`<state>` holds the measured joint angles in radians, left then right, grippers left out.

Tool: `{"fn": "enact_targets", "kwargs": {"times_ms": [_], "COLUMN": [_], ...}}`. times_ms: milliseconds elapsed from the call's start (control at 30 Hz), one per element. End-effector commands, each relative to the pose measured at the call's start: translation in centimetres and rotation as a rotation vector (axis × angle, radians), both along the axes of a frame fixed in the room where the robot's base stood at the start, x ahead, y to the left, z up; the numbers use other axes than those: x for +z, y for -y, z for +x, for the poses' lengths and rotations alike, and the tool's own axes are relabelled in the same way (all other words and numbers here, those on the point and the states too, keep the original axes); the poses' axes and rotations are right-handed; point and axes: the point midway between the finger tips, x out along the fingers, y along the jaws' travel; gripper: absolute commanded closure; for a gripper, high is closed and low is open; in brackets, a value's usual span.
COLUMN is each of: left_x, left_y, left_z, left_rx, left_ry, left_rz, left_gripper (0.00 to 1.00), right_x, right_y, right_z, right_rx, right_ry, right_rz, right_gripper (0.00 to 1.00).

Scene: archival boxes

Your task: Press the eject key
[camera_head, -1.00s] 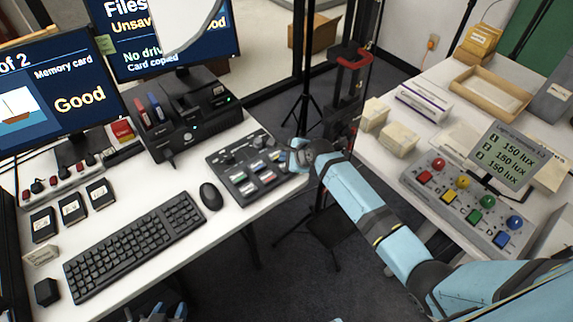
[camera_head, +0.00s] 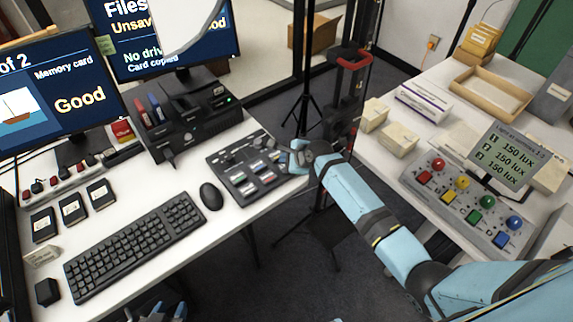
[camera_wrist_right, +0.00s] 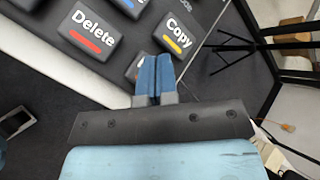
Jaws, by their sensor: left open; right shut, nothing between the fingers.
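The dark key panel (camera_head: 246,170) lies at the right edge of the left desk, with several keys on it. In the right wrist view the Delete key (camera_wrist_right: 88,35) has a red bar and the Copy key (camera_wrist_right: 173,36) a yellow bar. Another key (camera_wrist_right: 134,68) is partly hidden behind my fingers, its label unreadable. I cannot make out an eject label. My right gripper (camera_head: 289,158) is shut and empty at the panel's right side; its blue fingertips (camera_wrist_right: 154,62) appear just below Copy. My left gripper (camera_head: 158,310) is open at the bottom edge, mostly cut off.
A black card dock (camera_head: 190,115) stands behind the panel. A mouse (camera_head: 211,196), a keyboard (camera_head: 135,244) and several memory cards (camera_head: 72,208) lie on the desk. A tripod (camera_head: 305,100) stands beyond. The right table holds a light control box (camera_head: 465,205).

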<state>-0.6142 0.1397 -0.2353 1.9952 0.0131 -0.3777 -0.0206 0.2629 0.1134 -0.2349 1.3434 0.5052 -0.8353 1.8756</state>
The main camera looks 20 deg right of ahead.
Motion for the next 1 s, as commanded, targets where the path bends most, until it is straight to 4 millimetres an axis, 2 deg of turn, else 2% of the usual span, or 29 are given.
{"fn": "enact_targets", "kwargs": {"times_ms": [1000], "left_x": [0.03], "left_y": [-0.04], "left_z": [-0.04], "left_rx": [0.001], "left_ry": [-0.003], "left_rz": [0.001], "left_gripper": [0.57], "right_x": [-1.06], "right_y": [0.01], "right_z": [-0.02], "right_rx": [0.000], "right_ry": [-0.001], "right_rz": [0.001], "right_gripper": [1.00]}}
